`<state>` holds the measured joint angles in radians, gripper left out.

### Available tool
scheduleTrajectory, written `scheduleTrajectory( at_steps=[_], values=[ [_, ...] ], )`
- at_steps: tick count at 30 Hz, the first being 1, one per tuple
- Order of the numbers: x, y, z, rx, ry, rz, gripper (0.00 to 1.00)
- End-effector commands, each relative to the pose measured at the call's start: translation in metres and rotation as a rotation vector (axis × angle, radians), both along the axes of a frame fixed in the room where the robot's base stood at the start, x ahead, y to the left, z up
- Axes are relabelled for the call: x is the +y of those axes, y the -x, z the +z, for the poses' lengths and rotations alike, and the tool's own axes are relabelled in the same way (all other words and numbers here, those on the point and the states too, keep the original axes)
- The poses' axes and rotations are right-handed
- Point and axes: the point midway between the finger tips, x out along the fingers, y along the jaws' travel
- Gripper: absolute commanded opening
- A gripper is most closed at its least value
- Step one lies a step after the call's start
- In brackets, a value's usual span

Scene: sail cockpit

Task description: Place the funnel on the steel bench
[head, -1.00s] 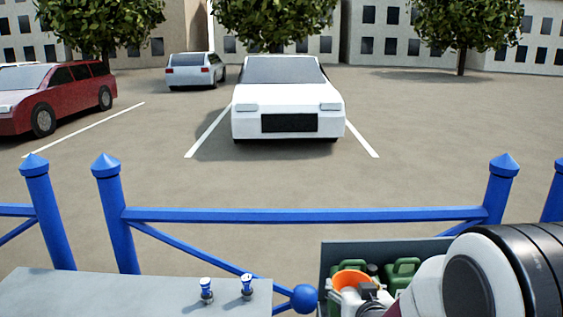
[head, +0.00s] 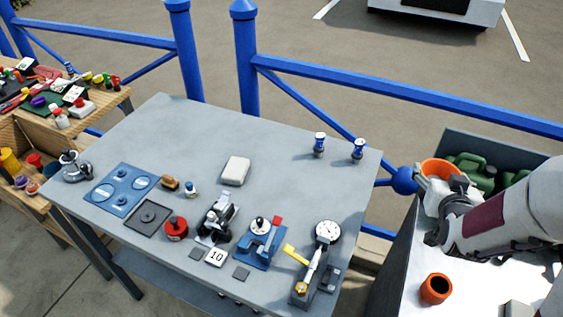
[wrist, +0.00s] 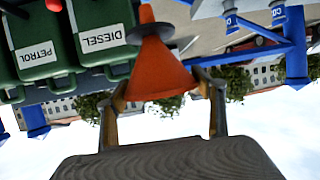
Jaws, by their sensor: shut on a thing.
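The orange funnel (head: 440,168) is held by my gripper (head: 447,190) at the right of the head view, by the dark box of green cans. In the wrist view the funnel (wrist: 158,70) sits between the two fingers of my gripper (wrist: 165,82), its wide mouth toward the palm and its narrow end away. A grey flat-topped bench (head: 130,125) fills the middle of the head view, left of my gripper. A shiny metal top (head: 400,275) lies below my gripper at right. I cannot tell from looks alone which is the steel bench.
The grey bench holds a white block (head: 235,171), a blue panel (head: 122,188), a dial gauge (head: 327,231) and two blue-topped fittings (head: 339,148). Its left rear top is clear. An orange cup (head: 436,288) stands on the shiny top. A blue railing (head: 400,92) runs behind.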

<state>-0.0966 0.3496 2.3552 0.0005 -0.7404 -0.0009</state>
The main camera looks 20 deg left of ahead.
Motion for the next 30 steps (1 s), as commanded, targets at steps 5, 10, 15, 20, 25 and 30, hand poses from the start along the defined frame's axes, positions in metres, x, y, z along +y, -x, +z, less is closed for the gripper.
scheduleTrajectory(
  at_steps=[5, 10, 15, 20, 25, 30],
  values=[
    [0.054, -0.003, -0.004, -0.002, 0.0, 0.094, 0.46],
    [0.112, -0.005, -0.004, -0.003, 0.001, 0.205, 0.46],
    [0.171, -0.003, -0.003, -0.004, 0.0, 0.319, 0.46],
    [0.225, 0.003, -0.002, -0.004, 0.001, 0.423, 0.46],
    [0.282, 0.014, -0.001, -0.003, 0.0, 0.531, 0.46],
    [0.338, 0.03, 0.002, -0.004, 0.001, 0.638, 0.46]
  ],
)
